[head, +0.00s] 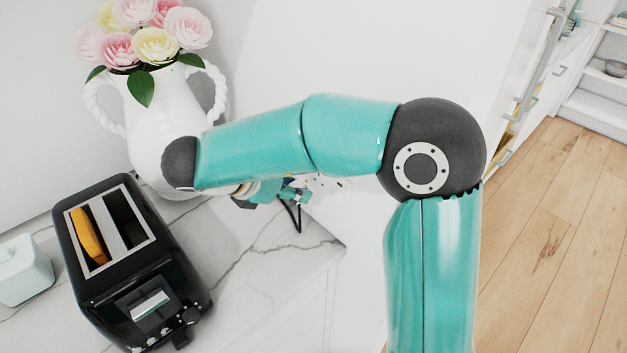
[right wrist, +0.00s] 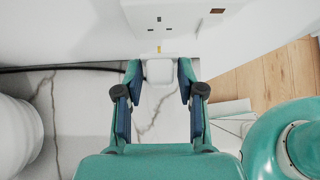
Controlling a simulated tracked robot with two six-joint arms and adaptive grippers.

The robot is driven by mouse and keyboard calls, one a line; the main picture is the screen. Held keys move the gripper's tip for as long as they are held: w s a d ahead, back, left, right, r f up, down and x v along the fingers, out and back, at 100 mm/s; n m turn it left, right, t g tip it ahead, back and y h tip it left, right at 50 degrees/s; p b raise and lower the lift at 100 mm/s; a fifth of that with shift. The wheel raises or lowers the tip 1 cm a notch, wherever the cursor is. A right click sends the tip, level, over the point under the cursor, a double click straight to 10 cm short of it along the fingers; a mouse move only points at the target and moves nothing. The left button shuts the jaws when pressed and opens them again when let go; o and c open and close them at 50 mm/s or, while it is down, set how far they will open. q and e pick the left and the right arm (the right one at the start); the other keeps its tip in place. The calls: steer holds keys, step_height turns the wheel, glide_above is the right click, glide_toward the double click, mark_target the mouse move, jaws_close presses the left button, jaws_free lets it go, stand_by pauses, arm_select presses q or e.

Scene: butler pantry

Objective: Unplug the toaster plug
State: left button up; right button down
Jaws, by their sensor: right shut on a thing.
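The black toaster (head: 125,270) stands on the marble counter at lower left in the head view, with an orange slice in one slot. The white toaster plug (right wrist: 159,71) is between the fingertips of my right gripper (right wrist: 160,80) in the right wrist view. The gripper is shut on it. A small brass-coloured bit shows between the plug and the white socket panel (right wrist: 180,22); whether its pins are still in the panel is unclear. The black cord (right wrist: 70,67) runs left from the plug. In the head view my right gripper (head: 290,194) is partly hidden by my arm. My left gripper is out of view.
A white vase (head: 150,115) with pink and yellow flowers stands behind the toaster, close to my right arm. A pale green lidded dish (head: 22,272) sits at far left. The marble counter (head: 250,250) is bare right of the toaster. Wooden floor (head: 540,230) lies beyond.

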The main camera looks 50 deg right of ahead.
steer(key=shift+w+a, duration=0.1)
steer(key=shift+a, duration=0.75)
stand_by(0.4)
